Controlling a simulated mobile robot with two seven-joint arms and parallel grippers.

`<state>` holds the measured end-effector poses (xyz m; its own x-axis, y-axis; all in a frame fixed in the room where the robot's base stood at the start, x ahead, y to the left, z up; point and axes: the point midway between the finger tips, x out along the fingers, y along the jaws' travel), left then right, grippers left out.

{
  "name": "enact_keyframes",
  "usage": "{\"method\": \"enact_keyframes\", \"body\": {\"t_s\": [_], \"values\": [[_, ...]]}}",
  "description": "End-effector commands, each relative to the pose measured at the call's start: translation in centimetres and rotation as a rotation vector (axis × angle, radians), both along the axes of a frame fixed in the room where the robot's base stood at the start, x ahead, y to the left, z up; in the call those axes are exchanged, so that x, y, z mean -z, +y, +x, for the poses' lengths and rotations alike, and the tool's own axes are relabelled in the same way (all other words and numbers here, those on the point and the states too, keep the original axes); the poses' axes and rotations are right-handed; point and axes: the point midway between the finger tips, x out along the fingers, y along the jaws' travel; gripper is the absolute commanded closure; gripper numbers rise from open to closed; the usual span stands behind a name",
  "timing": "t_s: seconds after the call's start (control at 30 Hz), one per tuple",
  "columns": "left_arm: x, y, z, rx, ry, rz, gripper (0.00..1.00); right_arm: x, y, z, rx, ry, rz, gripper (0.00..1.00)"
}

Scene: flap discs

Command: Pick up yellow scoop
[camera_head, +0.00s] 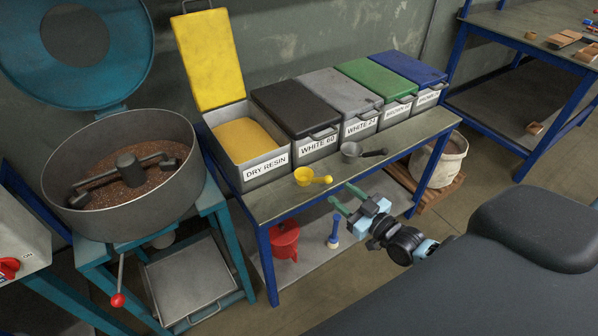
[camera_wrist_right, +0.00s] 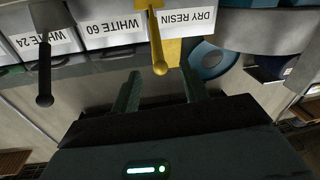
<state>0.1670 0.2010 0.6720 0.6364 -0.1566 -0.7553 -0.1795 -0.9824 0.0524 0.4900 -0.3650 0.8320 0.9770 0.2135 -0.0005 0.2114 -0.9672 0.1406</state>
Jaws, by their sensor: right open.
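The yellow scoop (camera_head: 308,176) lies on the table in front of the open resin bin, its handle pointing right. In the right wrist view the scoop's handle (camera_wrist_right: 158,45) hangs into the picture from the top, its round end near the gap between my fingers. My right gripper (camera_head: 342,196) is open and empty, just off the table's front edge, to the lower right of the scoop. Its green fingers (camera_wrist_right: 160,78) are spread apart in the wrist view, with the scoop beyond them. My left gripper is not in view.
A dark scoop (camera_head: 352,149) lies right of the yellow one. The DRY RESIN bin (camera_head: 262,172) stands open behind it; closed bins with black (camera_head: 297,104), grey, green and blue lids continue right. A mixer pan (camera_head: 185,190) stands left. The table (camera_head: 280,203) is clear near its front edge.

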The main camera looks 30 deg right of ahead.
Motion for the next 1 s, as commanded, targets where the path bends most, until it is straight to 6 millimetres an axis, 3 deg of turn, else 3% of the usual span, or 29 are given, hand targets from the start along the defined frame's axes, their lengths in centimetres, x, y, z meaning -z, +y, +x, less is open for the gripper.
{"method": "enact_keyframes", "body": {"t_s": [0.67,1.0], "values": [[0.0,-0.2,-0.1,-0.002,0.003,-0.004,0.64,-0.1,0.6,2.9,0.000,0.000,0.000,0.55],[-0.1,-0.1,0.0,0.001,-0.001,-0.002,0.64,-0.3,1.3,6.7,0.000,0.000,0.001,0.55]]}}
